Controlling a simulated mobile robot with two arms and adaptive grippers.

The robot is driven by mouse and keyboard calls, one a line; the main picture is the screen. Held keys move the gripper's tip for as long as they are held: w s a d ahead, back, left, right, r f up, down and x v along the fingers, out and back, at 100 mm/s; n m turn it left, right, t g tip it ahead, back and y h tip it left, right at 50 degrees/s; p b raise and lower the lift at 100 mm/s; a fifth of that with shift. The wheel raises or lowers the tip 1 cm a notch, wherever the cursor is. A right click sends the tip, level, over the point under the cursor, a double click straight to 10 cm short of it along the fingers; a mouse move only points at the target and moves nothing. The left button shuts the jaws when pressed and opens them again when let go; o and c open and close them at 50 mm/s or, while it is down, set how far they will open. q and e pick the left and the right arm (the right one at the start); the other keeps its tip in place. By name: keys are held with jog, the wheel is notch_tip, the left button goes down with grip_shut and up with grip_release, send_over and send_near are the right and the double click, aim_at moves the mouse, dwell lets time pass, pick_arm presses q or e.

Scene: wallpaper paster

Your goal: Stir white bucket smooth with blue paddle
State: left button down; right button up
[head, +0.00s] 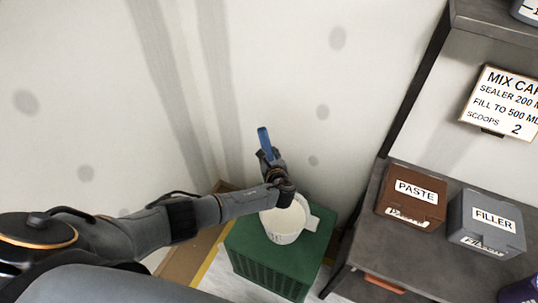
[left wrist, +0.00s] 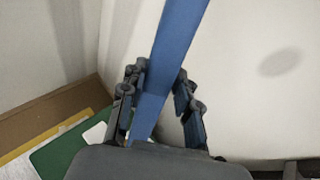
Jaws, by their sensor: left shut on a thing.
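The white bucket (head: 283,232) stands on a green crate (head: 267,255) in the head view, and pale contents show inside it. My left gripper (head: 272,160) is above the bucket's back rim, shut on the blue paddle (head: 264,141). In the left wrist view the paddle (left wrist: 178,45) runs up between the two fingers of the gripper (left wrist: 160,95). The paddle's lower end is hidden by the gripper and arm, so I cannot tell whether it is in the bucket. My right gripper is not in view.
A dark shelf unit (head: 365,215) at the right holds a brown PASTE box (head: 408,205) and a grey FILLER box (head: 485,235). A mix card (head: 503,100) hangs above them. A pale wall is close behind the crate.

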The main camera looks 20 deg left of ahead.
aim_at(268, 142)
pick_arm(q)
jog(key=shift+r, duration=0.15)
notch_tip(268, 142, up, 5)
jog(key=p, duration=0.5)
